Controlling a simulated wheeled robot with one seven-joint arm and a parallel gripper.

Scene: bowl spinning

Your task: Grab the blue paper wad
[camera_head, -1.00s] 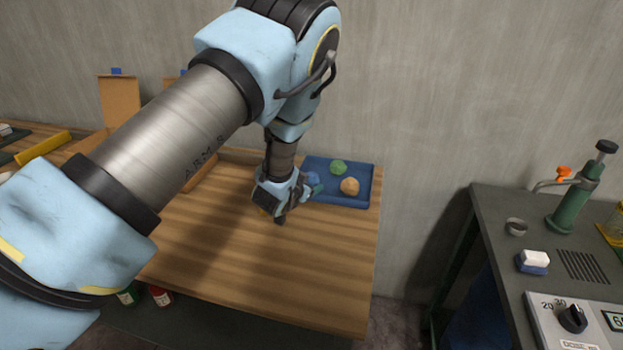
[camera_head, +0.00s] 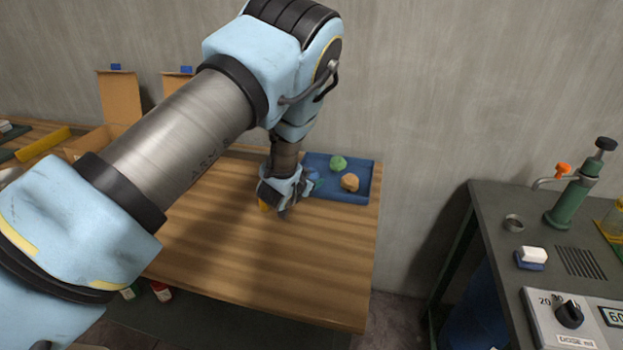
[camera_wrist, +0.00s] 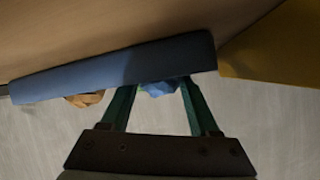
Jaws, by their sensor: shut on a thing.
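The blue paper wad (camera_wrist: 160,88) sits between the green fingertips of my gripper (camera_wrist: 158,92) in the wrist view, and the fingers are shut on it. Part of the wad is hidden behind the tray's edge there. In the head view the blue wad (camera_head: 313,174) shows only in part beside my gripper (camera_head: 315,183), at the left side of the blue tray (camera_head: 345,197). I cannot tell whether the wad still touches the tray.
A green wad (camera_head: 338,163) and an orange wad (camera_head: 350,182) lie in the tray. A yellow object (camera_head: 264,207) is partly hidden by my wrist. The wall (camera_head: 420,100) stands close behind. The wooden table's front (camera_head: 290,270) is clear.

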